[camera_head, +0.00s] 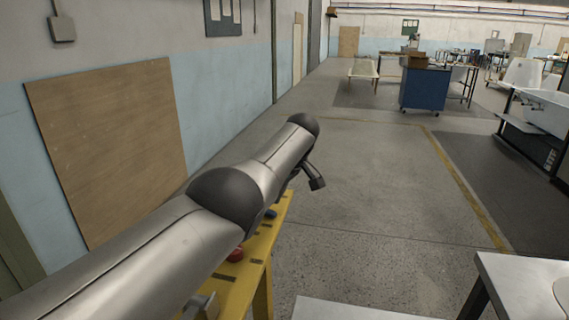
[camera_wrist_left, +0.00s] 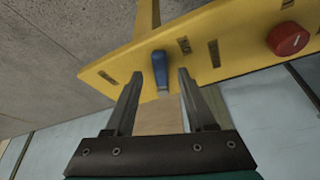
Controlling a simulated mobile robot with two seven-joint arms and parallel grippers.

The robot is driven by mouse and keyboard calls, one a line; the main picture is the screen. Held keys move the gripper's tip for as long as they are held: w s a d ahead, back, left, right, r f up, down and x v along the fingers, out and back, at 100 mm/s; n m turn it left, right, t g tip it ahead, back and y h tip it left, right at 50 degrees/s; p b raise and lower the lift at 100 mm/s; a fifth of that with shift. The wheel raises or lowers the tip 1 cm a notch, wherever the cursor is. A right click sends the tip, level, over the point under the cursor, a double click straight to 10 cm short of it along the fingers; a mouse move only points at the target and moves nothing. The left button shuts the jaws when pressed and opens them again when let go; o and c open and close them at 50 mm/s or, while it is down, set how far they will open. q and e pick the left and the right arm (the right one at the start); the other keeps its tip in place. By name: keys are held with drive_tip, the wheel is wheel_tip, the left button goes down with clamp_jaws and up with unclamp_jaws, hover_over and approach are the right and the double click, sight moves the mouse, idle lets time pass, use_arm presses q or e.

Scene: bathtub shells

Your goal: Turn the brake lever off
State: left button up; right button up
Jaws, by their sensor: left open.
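A yellow panel on legs (camera_head: 262,245) carries a small blue lever (camera_head: 271,213) near its far end. In the left wrist view, the yellow panel (camera_wrist_left: 232,52) crosses the top, and the blue lever (camera_wrist_left: 160,66) stands out from it. My left gripper (camera_wrist_left: 161,77) is open, with one finger on each side of the blue lever in that view. I cannot tell whether either finger touches it. In the head view my left arm hides part of the panel, and only the dark end of the left gripper (camera_head: 317,183) shows. My right gripper is not in view.
A red knob (camera_head: 236,255) sits on the panel nearer me; it also shows in the left wrist view (camera_wrist_left: 288,39). A wooden board (camera_head: 110,145) leans on the left wall. White tables (camera_head: 525,285) stand at lower right. The floor beyond the panel is clear.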

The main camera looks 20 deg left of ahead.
use_arm(q)
drive_tip(key=p+v, duration=0.2)
drive_tip(key=v, duration=1.1)
drive_tip(key=shift+d+r+p, duration=0.15)
drive_tip(key=shift+r+p, duration=0.15)
drive_tip(key=shift+s, duration=0.1)
